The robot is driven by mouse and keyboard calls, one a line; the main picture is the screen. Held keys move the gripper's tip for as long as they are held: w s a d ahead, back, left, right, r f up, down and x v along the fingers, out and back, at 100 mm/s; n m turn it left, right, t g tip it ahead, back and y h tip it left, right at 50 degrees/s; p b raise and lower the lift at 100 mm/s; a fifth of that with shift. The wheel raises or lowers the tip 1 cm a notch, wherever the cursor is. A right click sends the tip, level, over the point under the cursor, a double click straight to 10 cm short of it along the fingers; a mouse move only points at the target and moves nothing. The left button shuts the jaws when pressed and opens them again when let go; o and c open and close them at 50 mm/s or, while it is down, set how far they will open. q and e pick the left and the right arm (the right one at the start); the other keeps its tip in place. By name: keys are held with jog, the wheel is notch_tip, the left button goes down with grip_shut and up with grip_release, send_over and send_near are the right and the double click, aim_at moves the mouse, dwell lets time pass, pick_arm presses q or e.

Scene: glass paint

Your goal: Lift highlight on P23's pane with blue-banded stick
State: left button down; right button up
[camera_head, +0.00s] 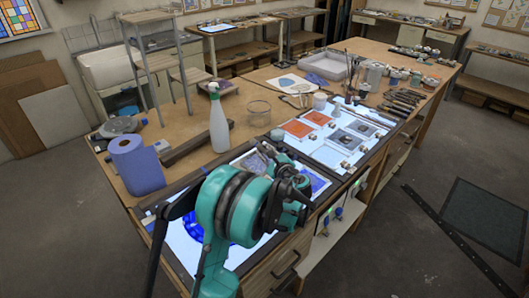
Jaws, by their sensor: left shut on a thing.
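My teal left arm reaches over the near light table (181,255). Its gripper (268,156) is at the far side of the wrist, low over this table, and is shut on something. The hand hides most of what it holds, so no blue band can be made out. Blue-painted glass shows around the arm: one pane at the right (317,183) and a deep blue piece at the left (192,229). The arm covers much of the glass. No P23 label can be read, and I cannot tell whether the held thing touches a pane. My right gripper is out of view.
A spray bottle (218,122), a blue paper roll (136,167) and a dark bar (188,143) stand left of the light table. A small jar (278,135) is beyond the gripper. A second light table (321,154) bears orange and grey panes. Several tools lie further right.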

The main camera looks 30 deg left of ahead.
pick_arm(q)
jog(key=shift+f+b, duration=0.4)
dwell(0.3)
jog(key=shift+w, duration=0.1)
jog(key=shift+w+d, duration=0.2)
jog(key=shift+w, duration=0.25)
jog(key=shift+w+d, duration=0.2)
jog(key=shift+w, duration=0.25)
jog(key=shift+s+a, duration=0.1)
jog(key=shift+a, duration=0.05)
jog(key=shift+s+a, duration=0.55)
jog(key=shift+s, duration=0.2)
jog(key=shift+w+b, duration=0.15)
jog(key=shift+b, duration=0.15)
